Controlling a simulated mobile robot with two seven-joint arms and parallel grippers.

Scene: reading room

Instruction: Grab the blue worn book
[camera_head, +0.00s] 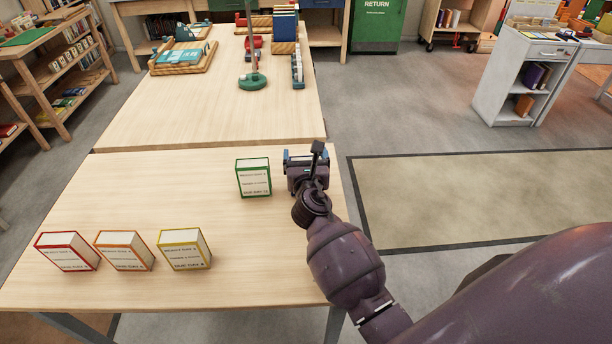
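My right gripper (306,168) is over the right edge of the near table, just right of the green book (254,178). Small blue parts, likely the blue book (289,155), show at the gripper's left side. The gripper and wrist hide most of it, so its wear and pose cannot be made out. The fingers are hidden too, so I cannot tell whether they are open or shut on it. My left gripper is not in view.
Red (67,252), orange (124,251) and yellow (184,249) books stand in a row at the table's front left. The middle of the near table (160,195) is bare. A green-based lamp (252,81) and trays stand on the far table. A grey cart (515,85) is at right.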

